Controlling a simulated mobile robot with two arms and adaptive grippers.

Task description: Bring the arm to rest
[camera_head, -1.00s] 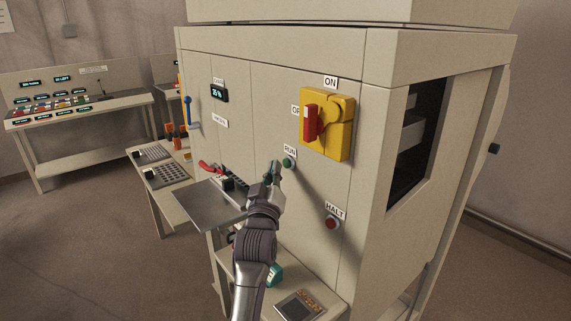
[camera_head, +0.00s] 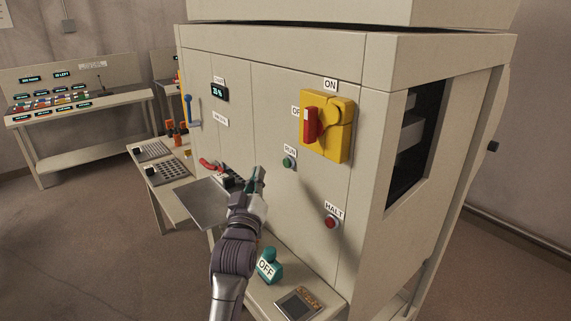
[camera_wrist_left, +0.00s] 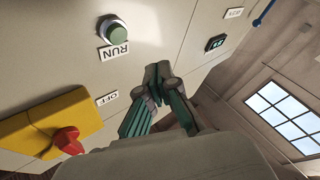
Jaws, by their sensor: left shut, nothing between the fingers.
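My left gripper (camera_head: 256,180) is shut and empty in front of the cabinet (camera_head: 330,50), to the left of and below the green RUN button (camera_head: 289,162). In the left wrist view its closed fingertips (camera_wrist_left: 158,75) sit apart from the RUN button (camera_wrist_left: 118,33), with the cabinet face behind them. The red HALT button (camera_head: 331,222) is to the right and lower. The red handle (camera_head: 311,124) on the yellow switch (camera_head: 345,128) is upright, near the OFF label. My right gripper is not in view.
A metal shelf (camera_head: 203,203) juts from the cabinet beside my left arm. A side table (camera_head: 172,170) and a control console (camera_head: 75,110) stand at left. Open floor lies at the lower left.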

